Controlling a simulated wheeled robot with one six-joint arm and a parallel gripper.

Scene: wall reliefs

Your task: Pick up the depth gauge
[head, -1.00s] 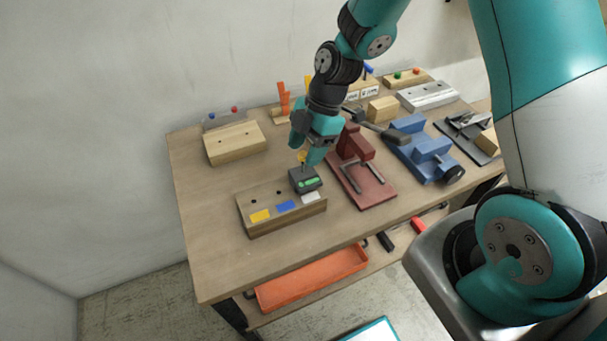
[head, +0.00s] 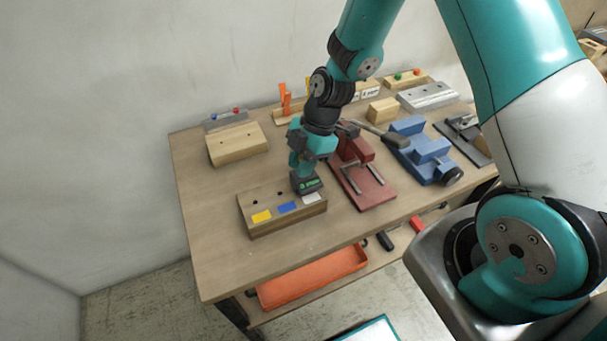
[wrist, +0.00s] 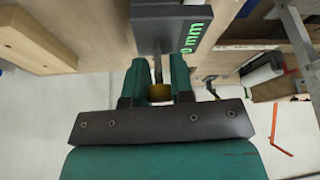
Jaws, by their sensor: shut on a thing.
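The depth gauge (head: 306,185) is a dark block with a green readout, at the right rear of a wooden block (head: 262,230) with yellow, blue and white labels. My gripper (head: 304,169) is just above its body and shut on it. My gripper partly hides the gauge's top in the head view. Its underside is hidden, so I cannot tell whether it touches the wooden block.
A red fixture (head: 370,190) stands close to the right, with a blue vise-like device (head: 428,158) beyond it. A pale wooden block (head: 237,143) with a grey plate behind it is at the back left. The table's left front (head: 210,245) is clear. An orange tray (head: 312,276) lies below.

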